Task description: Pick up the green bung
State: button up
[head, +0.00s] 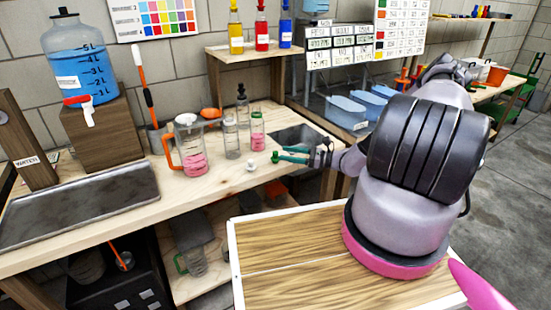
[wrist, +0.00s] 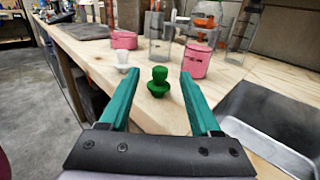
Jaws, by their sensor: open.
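The green bung (wrist: 158,82) stands upright on the wooden bench, knob up, in the middle of the wrist view. My gripper (wrist: 158,80) is open, with one green finger on each side of the bung and a visible gap to both. The fingers are not shut on it. In the head view my gripper (head: 283,154) reaches in from the right over the bench, and the bung (head: 275,157) shows as a small dark green spot at the fingertips.
A white bung (wrist: 122,59) stands just left of the left finger. Glass vessels with pink liquid, including a jug (head: 190,150) and a cylinder (head: 257,132), stand close behind. A metal sink (wrist: 285,125) lies at the right in the wrist view. The bench front edge is near.

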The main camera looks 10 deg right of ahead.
aim_at(275, 152)
jog(key=x, duration=0.3)
jog(key=f+x, duration=0.1)
jog(key=x, duration=0.1)
jog(key=shift+a, duration=0.15)
jog(key=shift+r, duration=0.1)
grip_shut()
